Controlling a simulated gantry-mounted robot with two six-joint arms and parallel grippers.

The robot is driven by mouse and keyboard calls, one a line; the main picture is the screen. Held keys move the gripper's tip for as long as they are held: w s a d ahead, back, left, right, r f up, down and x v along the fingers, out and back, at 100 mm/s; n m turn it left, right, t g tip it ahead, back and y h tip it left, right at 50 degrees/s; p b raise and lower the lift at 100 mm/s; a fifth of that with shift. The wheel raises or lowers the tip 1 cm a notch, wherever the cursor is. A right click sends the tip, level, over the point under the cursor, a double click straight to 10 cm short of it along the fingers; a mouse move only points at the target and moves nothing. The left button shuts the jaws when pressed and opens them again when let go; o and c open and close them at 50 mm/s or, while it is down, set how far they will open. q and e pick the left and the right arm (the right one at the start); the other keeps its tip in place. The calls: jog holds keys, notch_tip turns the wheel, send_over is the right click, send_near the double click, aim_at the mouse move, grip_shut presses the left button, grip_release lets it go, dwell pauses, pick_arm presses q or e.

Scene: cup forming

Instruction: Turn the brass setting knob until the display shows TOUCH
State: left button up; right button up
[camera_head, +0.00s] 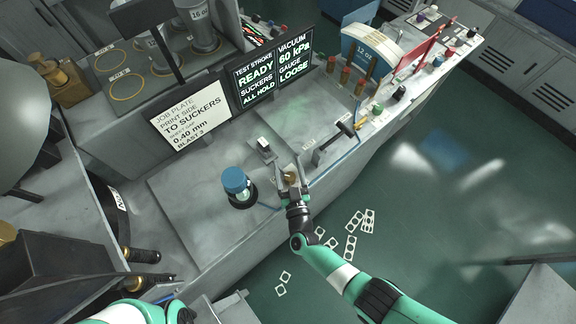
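The brass setting knob (290,177) sits on a small plate near the bench's front edge. My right gripper (290,181) is over it, with its fingers apart on either side of the knob. The fingers look open around it, but whether one touches it is too small to tell. The display (274,71) on the dark panel at the back reads TEST STROKE READY, SUCKERS ALL HOLD, VACUUM 60 kPa and GAUGE LOOSE. Part of my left arm shows at the bottom left edge; its gripper is out of view.
A blue-capped device (236,181) stands left of the knob, and a small upright block (264,148) stands behind it. A black-handled lever (345,129) is to the right. A job plate sign (190,115) stands at the back. Flat white cutouts (351,246) lie on the green floor.

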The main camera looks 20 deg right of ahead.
jog(key=shift+f, duration=0.1)
jog(key=p+v, duration=0.3)
jog(key=v, duration=0.8)
jog(key=shift+s+p, duration=0.3)
jog(key=shift+p, duration=0.05)
